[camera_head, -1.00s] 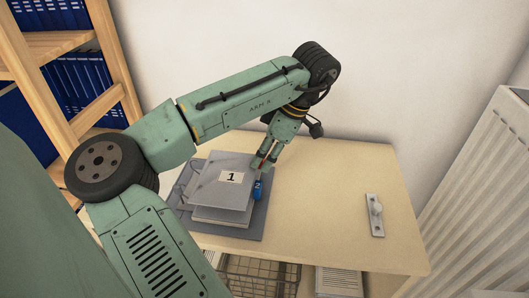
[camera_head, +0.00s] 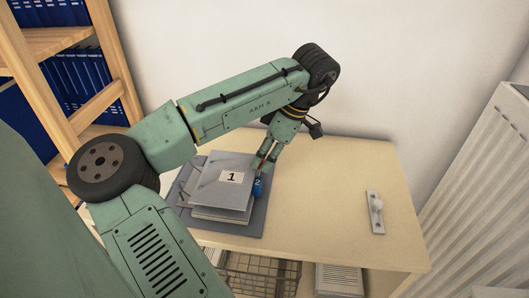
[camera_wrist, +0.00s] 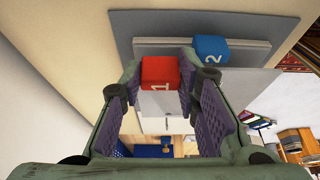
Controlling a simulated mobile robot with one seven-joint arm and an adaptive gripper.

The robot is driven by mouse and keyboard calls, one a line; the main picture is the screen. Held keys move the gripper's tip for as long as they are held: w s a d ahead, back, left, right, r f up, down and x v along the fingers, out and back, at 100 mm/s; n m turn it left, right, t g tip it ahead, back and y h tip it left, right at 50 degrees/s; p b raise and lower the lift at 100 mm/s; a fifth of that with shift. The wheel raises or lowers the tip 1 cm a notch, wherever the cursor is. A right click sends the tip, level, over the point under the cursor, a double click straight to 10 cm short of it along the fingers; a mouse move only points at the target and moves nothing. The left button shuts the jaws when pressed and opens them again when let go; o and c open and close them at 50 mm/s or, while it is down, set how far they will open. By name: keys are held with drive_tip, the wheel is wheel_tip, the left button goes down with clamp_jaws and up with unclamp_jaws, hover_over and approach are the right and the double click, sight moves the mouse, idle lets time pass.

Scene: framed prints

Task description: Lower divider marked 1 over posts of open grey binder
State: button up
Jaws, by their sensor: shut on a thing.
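The grey divider marked 1 (camera_head: 213,185) lies nearly flat above the page stack. My gripper (camera_head: 263,163) is shut on its red tab, at the divider's right edge. The red tab marked 1 (camera_wrist: 160,72) shows between the finger pads in the wrist view. The open grey binder (camera_head: 240,230) lies on the table under the stack, and its cover also shows in the wrist view (camera_wrist: 122,28). A blue tab marked 2 (camera_head: 257,189) sticks out of the stack beside the red tab. I cannot see the binder posts or whether the divider touches the stack.
The pale wooden table (camera_head: 320,200) is clear to the right, except for a metal plate with a knob (camera_head: 376,212). A wire basket (camera_head: 260,275) sits below the table. A shelf with blue binders stands at the left, and a white radiator (camera_head: 480,190) at the right.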

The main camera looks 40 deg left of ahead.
drive_tip(key=shift+f+b, duration=0.4)
drive_tip(key=shift+f, duration=0.85)
idle(0.3)
drive_tip(key=o, duration=1.2)
drive_tip(key=shift+o, duration=0.2)
wheel_tip(320, 180, up, 7)
drive_tip(key=p, duration=0.7)
drive_tip(key=shift+d, duration=0.1)
